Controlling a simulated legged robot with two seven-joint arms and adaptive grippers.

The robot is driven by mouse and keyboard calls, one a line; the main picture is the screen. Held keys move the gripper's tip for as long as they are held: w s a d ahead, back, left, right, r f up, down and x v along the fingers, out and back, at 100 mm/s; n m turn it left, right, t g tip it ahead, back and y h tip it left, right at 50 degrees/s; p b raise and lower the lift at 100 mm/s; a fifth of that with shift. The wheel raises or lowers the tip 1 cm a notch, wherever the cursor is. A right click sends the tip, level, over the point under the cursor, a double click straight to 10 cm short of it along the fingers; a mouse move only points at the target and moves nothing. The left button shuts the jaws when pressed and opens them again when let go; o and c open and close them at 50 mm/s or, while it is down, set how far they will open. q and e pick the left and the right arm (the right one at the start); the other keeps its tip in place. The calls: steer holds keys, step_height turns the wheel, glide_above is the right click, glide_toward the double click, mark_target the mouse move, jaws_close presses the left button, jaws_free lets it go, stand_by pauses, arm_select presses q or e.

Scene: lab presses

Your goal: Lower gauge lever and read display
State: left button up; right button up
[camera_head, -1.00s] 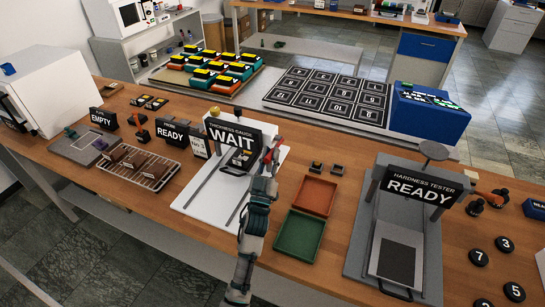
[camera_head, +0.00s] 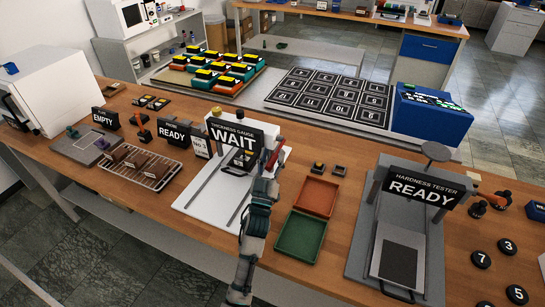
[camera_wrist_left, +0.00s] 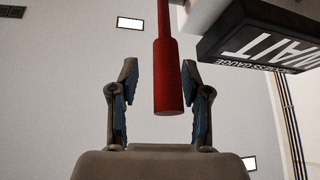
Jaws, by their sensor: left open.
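The thickness gauge (camera_head: 197,192) has a white base with dark rails on the bench, and its black display (camera_head: 233,140) reads WAIT. Its red lever (camera_head: 274,157) is at the right side of the display. My left gripper (camera_head: 269,167) is close to the lever on the near side. In the left wrist view, the red lever handle (camera_wrist_left: 167,75) comes down from the top, its end between the two open, spread fingers of my left gripper (camera_wrist_left: 161,90); neither finger appears to touch it. The display's edge (camera_wrist_left: 265,40) shows at upper right. My right gripper is not in view.
A hardness tester (camera_head: 362,225) reading READY stands to the right. An orange tray (camera_head: 317,195) and a green tray (camera_head: 299,236) lie between the two machines. To the left are a wire rack (camera_head: 146,170) with brown pieces and a READY sign (camera_head: 174,133).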

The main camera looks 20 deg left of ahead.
arm_select(q)
steer(key=v, duration=0.7)
steer(key=shift+s+f, duration=0.15)
steer(key=shift+s, duration=0.05)
